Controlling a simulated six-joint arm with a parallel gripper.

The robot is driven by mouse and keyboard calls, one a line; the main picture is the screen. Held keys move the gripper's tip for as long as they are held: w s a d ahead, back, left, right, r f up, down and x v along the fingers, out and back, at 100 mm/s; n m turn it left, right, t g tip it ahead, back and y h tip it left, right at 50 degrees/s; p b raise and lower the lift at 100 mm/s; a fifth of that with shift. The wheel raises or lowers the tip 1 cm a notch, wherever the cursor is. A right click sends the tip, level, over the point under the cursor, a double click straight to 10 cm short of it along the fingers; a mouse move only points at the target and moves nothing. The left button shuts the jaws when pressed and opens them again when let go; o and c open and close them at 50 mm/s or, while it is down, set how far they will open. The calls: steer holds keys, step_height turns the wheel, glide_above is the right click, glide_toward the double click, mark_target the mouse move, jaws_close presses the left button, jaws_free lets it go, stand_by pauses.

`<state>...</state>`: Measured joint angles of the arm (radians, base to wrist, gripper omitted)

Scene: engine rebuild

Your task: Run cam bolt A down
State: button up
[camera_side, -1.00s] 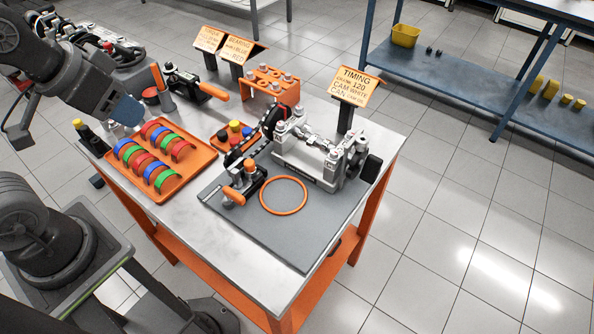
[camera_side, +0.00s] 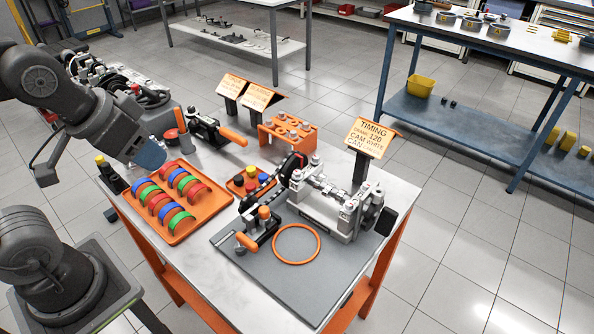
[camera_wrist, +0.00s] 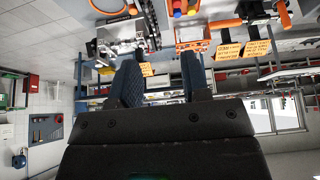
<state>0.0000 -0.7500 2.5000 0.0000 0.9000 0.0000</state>
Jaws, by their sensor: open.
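My gripper (camera_side: 150,157) is at the left of the table in the side view, raised near the back of the tray of coloured shells. In the wrist view its two dark blue fingers (camera_wrist: 160,80) stand apart with nothing between them. The grey cylinder head with the camshaft (camera_side: 330,195) sits on the grey mat at the right, well away from my gripper. It also appears at the top of the wrist view (camera_wrist: 120,32). Several bolts stand in an orange rack (camera_side: 308,133) behind it. I cannot tell which bolt is cam bolt A.
The orange tray (camera_side: 212,210) holds red, green and blue shells. A clamp fixture (camera_side: 258,230) and an orange ring (camera_side: 297,258) are on the mat (camera_side: 290,285). A tool with an orange handle (camera_side: 233,136) lies at the back. Signs, including a timing sign (camera_side: 371,136), stand behind.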

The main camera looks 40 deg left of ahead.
steer(key=w+d+r+n+g, duration=0.1)
steer(key=w+r+n, duration=0.1)
steer(key=w+n, duration=0.3)
steer(key=w+d+r+n+g, duration=0.2)
steer(key=w, duration=0.5)
steer(key=n+g, duration=0.3)
steer(key=n, duration=0.6)
glide_above(297, 172)
step_height(297, 172, down, 7)
step_height(297, 172, down, 14)
steer(key=shift+r, duration=0.25)
steer(key=shift+c, duration=0.3)
jaws_close()
